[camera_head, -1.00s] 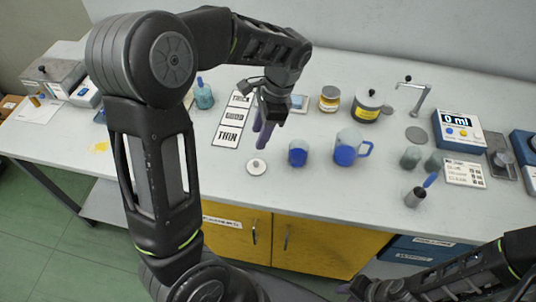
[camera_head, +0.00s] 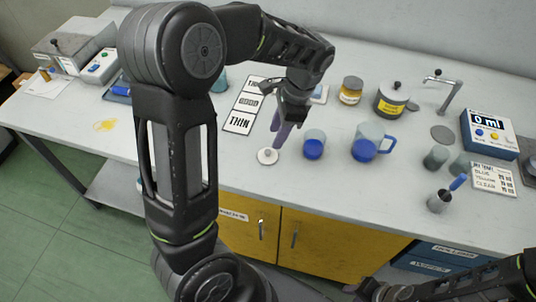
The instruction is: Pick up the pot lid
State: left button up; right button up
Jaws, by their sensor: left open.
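A small round white lid with a knob, which looks like the pot lid (camera_head: 267,156), lies on the table near its front edge. My left gripper (camera_head: 280,135) points down just above and behind the lid, its fingers open and apart from it as far as I can tell. Its jaws look empty. A grey pot with a yellow label and a dark-knobbed top (camera_head: 391,100) stands farther back on the right. My right arm shows at the lower right; its fingertips are not clearly visible.
A small blue-filled cup (camera_head: 314,145) stands close right of the lid, and a blue-filled jug (camera_head: 371,143) farther right. A strip of word cards (camera_head: 241,105) lies behind left. A tap (camera_head: 446,92), grey cups and a display box (camera_head: 489,134) stand on the right.

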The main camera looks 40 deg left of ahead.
aim_at(268, 151)
pick_arm(q)
jog(key=shift+x, duration=0.9)
jog(key=shift+p+x, duration=0.55)
jog(key=shift+x, duration=2.05)
jog(key=shift+a, duration=0.15)
jog(key=shift+c, duration=0.4)
grip_shut()
